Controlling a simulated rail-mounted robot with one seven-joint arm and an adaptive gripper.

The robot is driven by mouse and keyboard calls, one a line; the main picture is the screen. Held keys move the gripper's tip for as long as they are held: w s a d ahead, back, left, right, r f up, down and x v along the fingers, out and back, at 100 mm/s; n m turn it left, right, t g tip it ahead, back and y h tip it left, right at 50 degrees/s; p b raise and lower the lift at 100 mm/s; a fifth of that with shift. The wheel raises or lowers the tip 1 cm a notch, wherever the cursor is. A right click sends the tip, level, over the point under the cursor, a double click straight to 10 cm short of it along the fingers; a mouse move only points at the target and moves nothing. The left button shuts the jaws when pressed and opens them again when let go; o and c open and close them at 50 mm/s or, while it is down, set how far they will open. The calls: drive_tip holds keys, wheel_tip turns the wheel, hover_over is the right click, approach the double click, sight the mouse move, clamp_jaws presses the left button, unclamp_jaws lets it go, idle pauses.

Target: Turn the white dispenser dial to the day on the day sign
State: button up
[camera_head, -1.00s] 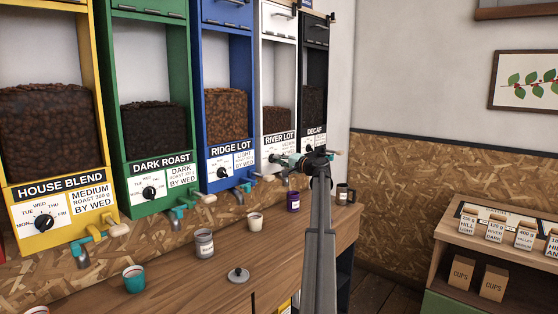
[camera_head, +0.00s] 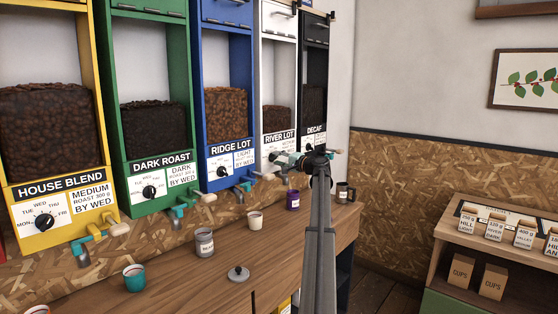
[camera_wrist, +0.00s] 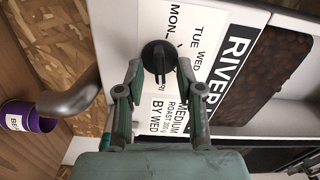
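The white dispenser (camera_head: 279,62), labelled RIVER LOT, stands between the blue and black ones. In the wrist view the black dial (camera_wrist: 158,60) sits on a white plate (camera_wrist: 150,25) with MON, TUE and WED readable; other day marks are partly covered. My gripper (camera_wrist: 160,75) is open, one finger on each side of the dial's lower part; contact cannot be told. It also shows in the head view (camera_head: 284,158).
A metal spout (camera_wrist: 70,100) lies left of the dial in the wrist view, near a purple cup (camera_wrist: 22,122). Blue (camera_head: 229,100) and black (camera_head: 313,90) dispensers flank the white one.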

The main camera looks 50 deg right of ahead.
drive_tip(key=shift+s, duration=0.1)
drive_tip(key=s, duration=1.1)
drive_tip(key=shift+s+a, duration=0.4)
drive_tip(key=shift+a, duration=0.05)
